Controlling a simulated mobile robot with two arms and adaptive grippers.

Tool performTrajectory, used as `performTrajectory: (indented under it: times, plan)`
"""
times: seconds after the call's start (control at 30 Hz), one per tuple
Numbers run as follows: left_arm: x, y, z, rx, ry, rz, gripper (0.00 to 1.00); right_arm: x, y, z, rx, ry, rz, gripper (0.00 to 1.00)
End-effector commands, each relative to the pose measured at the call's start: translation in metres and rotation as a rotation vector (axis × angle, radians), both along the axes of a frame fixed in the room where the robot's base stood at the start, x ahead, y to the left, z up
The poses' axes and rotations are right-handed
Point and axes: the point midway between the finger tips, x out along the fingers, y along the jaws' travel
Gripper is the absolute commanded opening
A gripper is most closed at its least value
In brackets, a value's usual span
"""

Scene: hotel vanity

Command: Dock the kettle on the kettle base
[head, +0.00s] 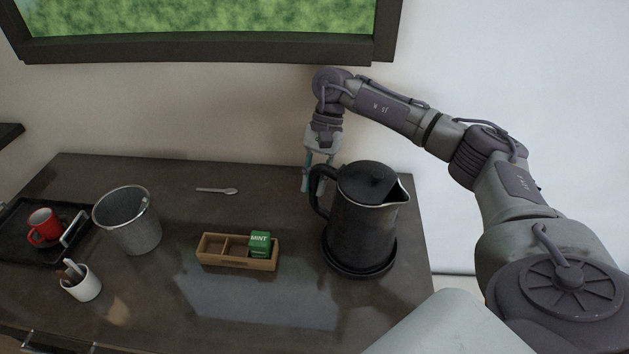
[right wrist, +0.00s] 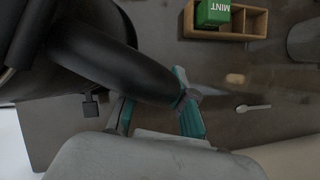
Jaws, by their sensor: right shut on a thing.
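The black kettle (head: 363,222) stands upright at the right end of the vanity, its spout to the right and its handle (head: 317,192) to the left. The round black kettle base (head: 357,265) shows as a rim under it; whether the kettle is fully seated or slightly above cannot be told. My right gripper (head: 318,180) reaches down behind the handle and is shut on it. In the right wrist view the teal fingers (right wrist: 158,112) are on both sides of the dark curved handle (right wrist: 120,62). My left gripper is not in view.
A wooden box (head: 237,252) with a green mint packet (head: 260,243) is left of the kettle. A spoon (head: 217,190), a metal bucket (head: 128,222), a white cup (head: 82,284) and a black tray (head: 28,262) with a red mug (head: 43,227) lie further left.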

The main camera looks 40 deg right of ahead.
Motion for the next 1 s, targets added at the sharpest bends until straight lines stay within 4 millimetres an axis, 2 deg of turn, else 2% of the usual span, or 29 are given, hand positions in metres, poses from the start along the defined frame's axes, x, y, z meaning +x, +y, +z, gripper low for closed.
performTrajectory:
  times: [0.1, 0.13, 0.2, 0.53, 1.0]
  plan:
    - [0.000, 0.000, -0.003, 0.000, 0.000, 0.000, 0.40, 0.000, 0.000, -0.001, 0.001, 0.000, 0.000, 0.00]
    - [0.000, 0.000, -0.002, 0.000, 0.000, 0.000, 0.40, 0.000, 0.000, -0.001, 0.001, 0.000, 0.000, 0.25]
    - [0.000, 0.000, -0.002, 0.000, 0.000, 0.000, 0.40, 0.000, 0.000, 0.000, 0.001, 0.000, 0.000, 0.34]
    - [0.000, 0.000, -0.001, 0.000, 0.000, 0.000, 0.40, 0.001, -0.001, -0.001, 0.000, 0.000, 0.000, 0.34]
    - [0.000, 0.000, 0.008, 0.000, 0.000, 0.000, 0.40, 0.009, -0.015, 0.034, 0.000, -0.002, 0.000, 0.34]
